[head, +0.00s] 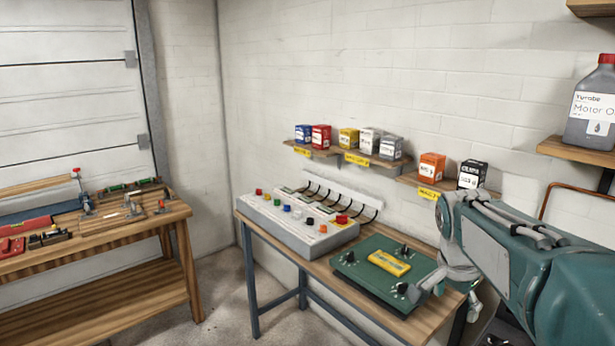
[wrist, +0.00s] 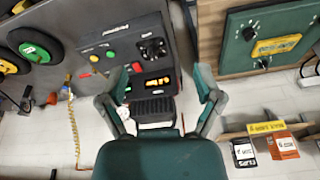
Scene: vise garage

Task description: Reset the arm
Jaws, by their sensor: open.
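My teal and grey arm comes in from the right in the head view. My gripper (head: 443,290) points downward there, over the right end of the green panel (head: 352,277) on the wooden bench. I cannot tell its height above the panel. In the wrist view my gripper (wrist: 168,94) shows two grey-green fingers spread well apart. Nothing is held between them. Behind the gap is a dark box with lit and coloured buttons (wrist: 128,52), apart from the fingers as far as I can see.
A grey console with coloured knobs (head: 300,232) stands left of the green panel. Wall shelves hold small boxes, including an orange box (head: 431,167), and a motor oil jug (head: 592,108). A workbench with tools (head: 100,246) stands at left. Floor between the benches is clear.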

